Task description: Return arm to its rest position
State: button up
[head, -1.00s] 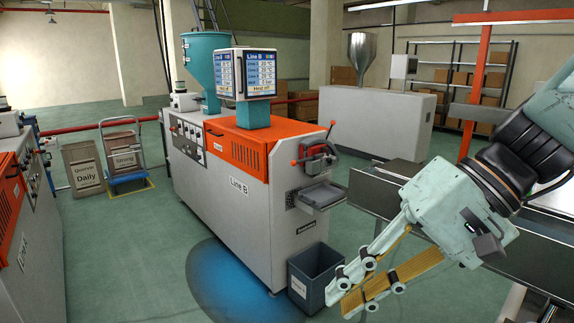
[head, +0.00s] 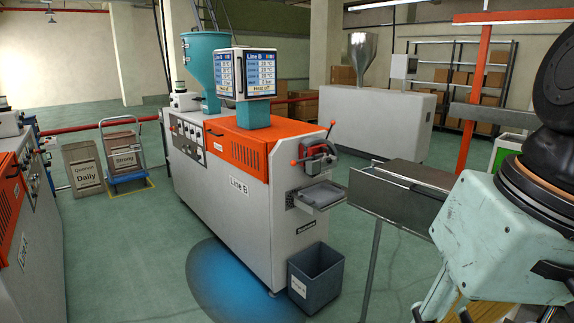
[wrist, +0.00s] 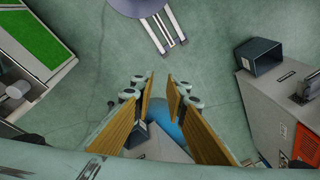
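My gripper (wrist: 160,92) points away from the wrist camera in the wrist view. Its yellow-padded fingers stand apart, with the floor and a grey shape visible between them and nothing held. In the head view my pale green wrist (head: 492,245) fills the lower right. The fingers there are mostly cut off by the bottom edge.
The Line B machine (head: 240,185) stands in the middle with an orange cover. A grey bin (head: 316,276) sits on the floor at its front, and also shows in the wrist view (wrist: 262,56). A metal trough (head: 400,190) lies behind my arm. Open floor (head: 120,260) is at left.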

jog(key=shift+s+d+r+t+h, duration=0.2)
jog(key=shift+d+r+t+h, duration=0.2)
jog(key=shift+d, duration=0.3)
jog(key=shift+s+d+r+t+h, duration=0.25)
jog(key=shift+d+r+t, duration=0.15)
jog(key=shift+d, duration=0.35)
jog(key=shift+s+d+r+t+h, duration=0.15)
jog(key=shift+d+r+t+h, duration=0.25)
jog(key=shift+d, duration=0.3)
